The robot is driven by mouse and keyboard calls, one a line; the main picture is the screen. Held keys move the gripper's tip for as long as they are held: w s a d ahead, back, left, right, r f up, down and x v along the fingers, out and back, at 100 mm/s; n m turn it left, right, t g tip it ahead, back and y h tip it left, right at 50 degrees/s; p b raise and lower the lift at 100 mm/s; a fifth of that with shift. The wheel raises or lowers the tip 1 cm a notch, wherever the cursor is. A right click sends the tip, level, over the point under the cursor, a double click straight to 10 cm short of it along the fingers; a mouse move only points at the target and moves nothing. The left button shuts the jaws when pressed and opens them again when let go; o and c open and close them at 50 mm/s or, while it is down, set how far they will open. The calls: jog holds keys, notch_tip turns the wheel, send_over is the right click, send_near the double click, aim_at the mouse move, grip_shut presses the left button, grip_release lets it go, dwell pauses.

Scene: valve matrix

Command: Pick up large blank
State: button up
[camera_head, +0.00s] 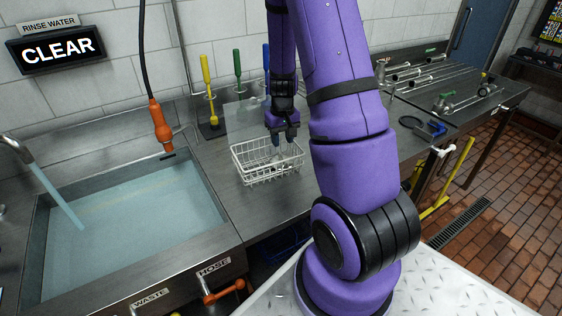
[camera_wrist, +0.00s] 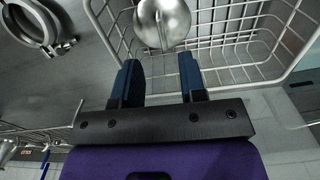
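A round, shiny metal piece with a thin upright rib, which looks like the large blank (camera_wrist: 176,20), lies in the white wire basket (camera_wrist: 222,62) at the top of the wrist view, partly cut off by the edge. My gripper (camera_wrist: 160,72) has its two blue fingers apart, with nothing between them. The round piece is just beyond the fingertips. In the head view my gripper (camera_head: 284,140) points down over the wire basket (camera_head: 266,178) on the steel counter. The basket's contents are small and hard to tell there.
A metal clamp ring (camera_wrist: 33,28) lies outside the basket on the counter. A water-filled sink (camera_head: 130,215) is to the left, with an orange hose nozzle (camera_head: 159,122) hanging above. Coloured-handled tools (camera_head: 238,68) stand behind the basket. Pipe parts (camera_head: 440,75) lie on the right counter.

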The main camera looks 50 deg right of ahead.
aim_at(282, 155)
jog(key=shift+a+f, duration=0.2)
jog(key=shift+f, duration=3.2)
grip_shut()
